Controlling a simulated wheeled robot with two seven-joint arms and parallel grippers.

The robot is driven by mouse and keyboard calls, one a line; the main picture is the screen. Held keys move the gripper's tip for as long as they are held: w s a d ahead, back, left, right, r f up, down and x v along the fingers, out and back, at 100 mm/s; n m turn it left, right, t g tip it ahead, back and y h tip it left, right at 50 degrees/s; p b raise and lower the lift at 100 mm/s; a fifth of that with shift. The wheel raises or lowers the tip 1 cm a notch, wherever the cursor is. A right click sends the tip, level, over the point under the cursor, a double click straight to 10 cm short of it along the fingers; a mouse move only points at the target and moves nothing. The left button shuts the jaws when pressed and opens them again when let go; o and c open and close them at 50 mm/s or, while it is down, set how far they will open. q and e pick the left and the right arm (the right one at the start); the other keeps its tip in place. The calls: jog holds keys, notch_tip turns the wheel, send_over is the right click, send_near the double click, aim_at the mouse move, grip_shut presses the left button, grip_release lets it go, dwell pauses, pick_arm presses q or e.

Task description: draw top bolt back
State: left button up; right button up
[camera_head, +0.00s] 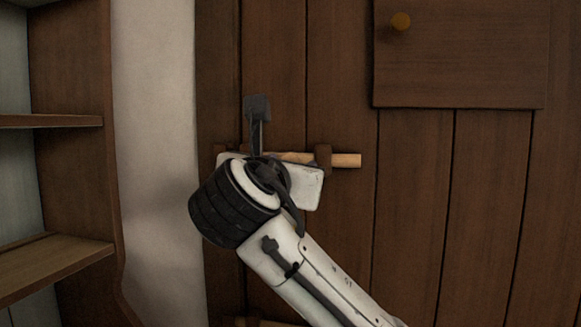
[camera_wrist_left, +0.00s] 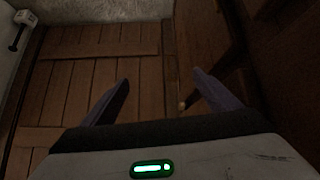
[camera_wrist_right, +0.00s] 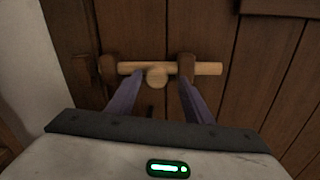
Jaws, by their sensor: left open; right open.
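The top bolt is a pale wooden bar (camera_head: 345,160) lying level across the plank door, held by dark wooden brackets. In the right wrist view the bar (camera_wrist_right: 207,68) runs through a bracket (camera_wrist_right: 187,68) and reaches to another at the left (camera_wrist_right: 108,68). A round pale knob (camera_wrist_right: 157,78) sticks out between them. My right gripper (camera_wrist_right: 157,88) is open, with one finger on each side of the knob; I cannot tell whether they touch it. In the head view my right wrist hides the fingers and the bolt's left part. My left gripper (camera_wrist_left: 160,80) is open and empty, away from the bolt.
Another pale wooden piece (camera_head: 265,322) shows at the bottom edge. A shelf unit (camera_head: 75,180) and pale wall (camera_head: 155,160) stand at the left. The door's right side is clear.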

jog(key=b+v, duration=0.2)
jog(key=v, duration=0.7)
jog(key=shift+s, duration=0.25)
